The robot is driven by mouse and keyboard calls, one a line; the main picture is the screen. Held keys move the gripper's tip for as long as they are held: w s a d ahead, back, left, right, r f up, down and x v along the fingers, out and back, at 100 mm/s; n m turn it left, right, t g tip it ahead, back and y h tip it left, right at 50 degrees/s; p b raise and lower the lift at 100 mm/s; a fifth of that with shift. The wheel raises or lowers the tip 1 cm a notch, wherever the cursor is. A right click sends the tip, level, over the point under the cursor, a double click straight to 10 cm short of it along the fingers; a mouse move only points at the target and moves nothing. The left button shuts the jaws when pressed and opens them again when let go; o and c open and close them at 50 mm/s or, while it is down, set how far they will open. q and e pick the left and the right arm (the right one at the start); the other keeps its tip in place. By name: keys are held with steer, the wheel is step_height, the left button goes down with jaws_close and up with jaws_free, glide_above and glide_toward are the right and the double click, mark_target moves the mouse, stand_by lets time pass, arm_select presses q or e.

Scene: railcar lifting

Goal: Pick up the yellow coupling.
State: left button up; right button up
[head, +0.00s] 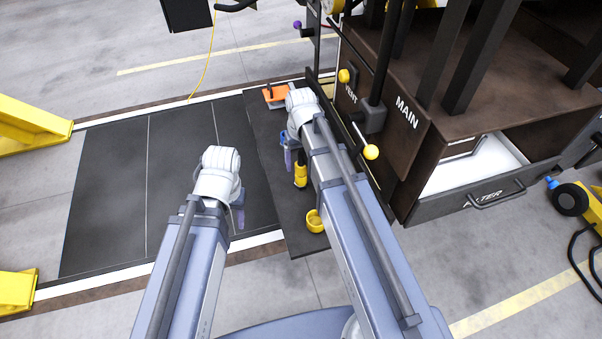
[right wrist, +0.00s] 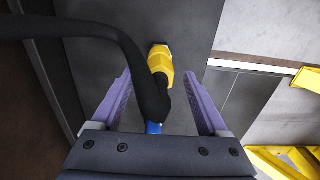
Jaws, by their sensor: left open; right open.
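A yellow coupling (right wrist: 160,62) with a hexagonal body shows in the right wrist view, lying beyond and between my open purple fingers. A black hose (right wrist: 145,70) runs close to it, and a blue part (right wrist: 153,128) shows nearer my palm. My right gripper (right wrist: 160,85) is open, with no visible grip on the coupling. In the head view my right gripper (head: 289,158) points down over the dark mat, just left of a yellow and black piece (head: 300,176) that looks like the coupling. My left gripper (head: 239,214) is open and empty, pointing down over the dark floor panels.
A yellow ring-shaped cup (head: 315,220) stands on the dark mat (head: 290,238). An orange item (head: 277,95) lies at its far end.

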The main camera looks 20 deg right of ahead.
step_height(320, 180, down, 2)
steer(key=shift+f+b, duration=0.1)
steer(key=shift+b, duration=0.45)
jaws_close()
stand_by(0.3)
